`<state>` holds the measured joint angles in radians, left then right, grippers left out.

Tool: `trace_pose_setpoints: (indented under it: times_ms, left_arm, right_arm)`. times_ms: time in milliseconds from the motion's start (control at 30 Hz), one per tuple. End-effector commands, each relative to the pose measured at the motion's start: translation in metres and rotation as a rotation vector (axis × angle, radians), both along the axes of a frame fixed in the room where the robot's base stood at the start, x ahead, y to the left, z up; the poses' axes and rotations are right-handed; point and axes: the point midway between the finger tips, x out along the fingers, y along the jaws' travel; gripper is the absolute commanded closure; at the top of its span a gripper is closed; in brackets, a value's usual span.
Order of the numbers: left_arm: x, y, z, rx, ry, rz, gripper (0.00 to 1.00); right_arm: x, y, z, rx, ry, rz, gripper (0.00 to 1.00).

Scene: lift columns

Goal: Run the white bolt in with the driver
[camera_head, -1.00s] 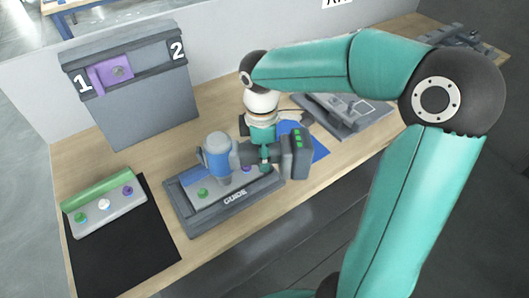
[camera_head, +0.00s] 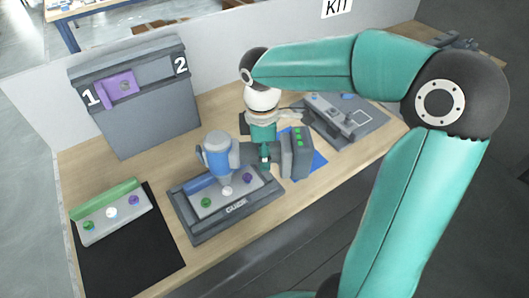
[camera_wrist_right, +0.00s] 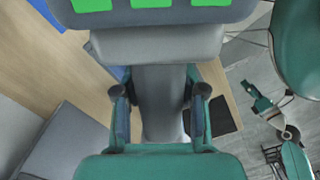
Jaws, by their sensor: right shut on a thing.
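My right gripper (camera_head: 264,155) is shut on the driver's grey handle. The driver has a blue and grey head (camera_head: 218,153) and a grey end block with green lights (camera_head: 298,152). In the right wrist view, my right gripper's fingers (camera_wrist_right: 160,112) sit on either side of the grey handle. The white bolt (camera_head: 227,190) stands in a light plate in the GUIDE fixture (camera_head: 236,209), between a green bolt (camera_head: 206,202) and a purple bolt (camera_head: 247,177). The driver's head is just above and behind the white bolt in the picture; contact cannot be told. My left gripper is out of view.
A second plate (camera_head: 115,225) with green, white and purple bolts lies on a black mat (camera_head: 130,262) at left. A grey panel marked 1 and 2 (camera_head: 150,125) holds a purple piece (camera_head: 121,87).

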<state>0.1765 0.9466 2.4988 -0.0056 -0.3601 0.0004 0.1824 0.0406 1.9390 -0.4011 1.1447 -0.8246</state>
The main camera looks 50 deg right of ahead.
Motion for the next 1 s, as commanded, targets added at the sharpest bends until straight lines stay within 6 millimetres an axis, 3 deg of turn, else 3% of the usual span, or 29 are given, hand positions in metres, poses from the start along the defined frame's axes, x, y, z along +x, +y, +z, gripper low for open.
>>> trace_pose_setpoints:
  times_ms: [333,733,1000]
  left_arm:
    - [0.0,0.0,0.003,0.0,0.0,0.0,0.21]
    - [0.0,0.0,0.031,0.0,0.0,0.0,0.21]
    - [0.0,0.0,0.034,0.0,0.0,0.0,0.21]
  right_arm:
    - [0.001,0.0,0.004,-0.001,-0.004,-0.001,1.0]
    - [0.001,0.0,0.037,-0.001,-0.005,-0.001,1.0]
    - [0.001,0.0,0.041,-0.001,-0.004,-0.001,1.0]
